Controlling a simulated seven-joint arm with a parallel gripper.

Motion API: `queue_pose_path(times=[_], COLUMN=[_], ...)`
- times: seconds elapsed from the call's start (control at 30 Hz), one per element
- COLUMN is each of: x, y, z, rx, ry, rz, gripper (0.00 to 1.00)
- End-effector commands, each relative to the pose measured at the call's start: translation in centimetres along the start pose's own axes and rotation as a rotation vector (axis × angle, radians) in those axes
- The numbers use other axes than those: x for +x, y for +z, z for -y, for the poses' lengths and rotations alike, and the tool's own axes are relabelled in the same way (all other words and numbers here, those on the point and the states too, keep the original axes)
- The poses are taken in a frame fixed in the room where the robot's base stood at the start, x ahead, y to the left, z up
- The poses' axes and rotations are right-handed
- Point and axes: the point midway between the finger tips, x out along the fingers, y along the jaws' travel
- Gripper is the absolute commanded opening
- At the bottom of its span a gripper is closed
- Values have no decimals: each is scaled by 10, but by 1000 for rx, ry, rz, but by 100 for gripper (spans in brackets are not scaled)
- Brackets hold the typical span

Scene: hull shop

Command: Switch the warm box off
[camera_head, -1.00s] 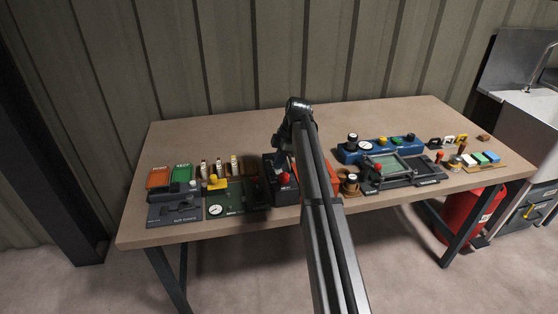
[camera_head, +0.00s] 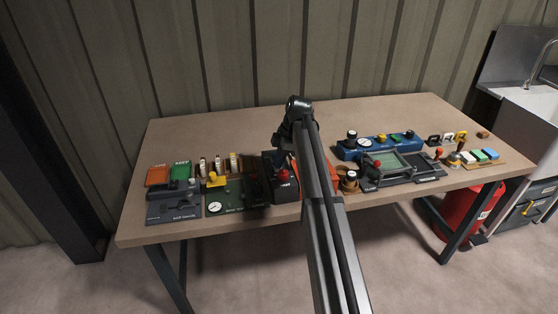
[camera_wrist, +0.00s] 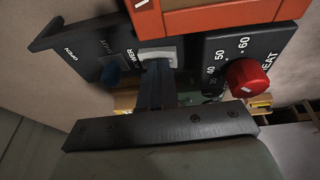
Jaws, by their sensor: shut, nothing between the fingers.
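The warm box has an orange body and a black panel (camera_wrist: 219,53) with a red heat knob (camera_wrist: 247,78), a blue knob (camera_wrist: 112,75) and a pale power switch (camera_wrist: 157,52) in the wrist view. My gripper (camera_wrist: 157,68) is shut and empty, its fingertips right at the power switch. I cannot tell whether they touch it, and they hide its lower part. In the head view the warm box's red knob (camera_head: 284,174) shows left of my arm, which hides much of the box and my gripper.
The brown bench (camera_head: 400,112) carries a green gauge panel (camera_head: 229,203) and a grey fixture (camera_head: 172,208) left of the box. A blue unit (camera_head: 380,146) and a dark framed device (camera_head: 400,168) stand to the right. The bench's back strip is clear.

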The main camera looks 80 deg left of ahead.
Motion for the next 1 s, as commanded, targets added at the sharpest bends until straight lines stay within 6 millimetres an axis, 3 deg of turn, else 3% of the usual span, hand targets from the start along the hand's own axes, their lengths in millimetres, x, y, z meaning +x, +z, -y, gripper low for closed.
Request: queue_pose_path(times=[0.23, 0.7, 1.0], x=[-16, -102, -131], y=[-5, -10, -10], z=[-4, -27, -33], rx=[0, 0, 0], ry=[1, 2, 0], rz=[0, 0, 0], gripper=[0, 0, 0])
